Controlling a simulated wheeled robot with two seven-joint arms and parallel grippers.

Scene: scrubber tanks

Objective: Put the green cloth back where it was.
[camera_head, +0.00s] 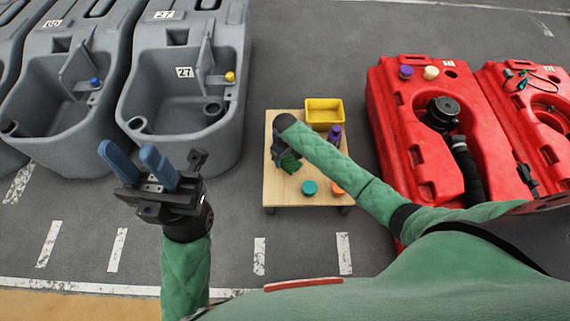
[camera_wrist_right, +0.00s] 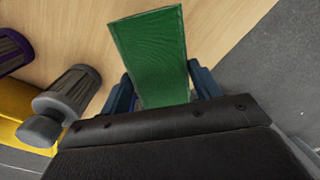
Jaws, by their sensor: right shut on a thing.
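The green cloth (camera_head: 291,166) shows at my right gripper, over the wooden table; in the right wrist view the cloth (camera_wrist_right: 150,55) is a flat green piece between the blue fingers. My right gripper (camera_head: 284,161) is shut on it, and in the right wrist view the gripper (camera_wrist_right: 165,88) hides the cloth's near end. I cannot tell whether the cloth touches the tabletop. My left gripper (camera_head: 138,154) is open and empty, left of the table and in front of the grey tanks.
The wooden table (camera_head: 273,193) bears a yellow bin (camera_head: 324,114), a purple bottle (camera_head: 334,134), a teal disc (camera_head: 309,188) and an orange disc (camera_head: 337,188). A grey capped object (camera_wrist_right: 68,95) shows in the right wrist view. Grey tanks (camera_head: 190,90) stand left, red tanks (camera_head: 415,110) right.

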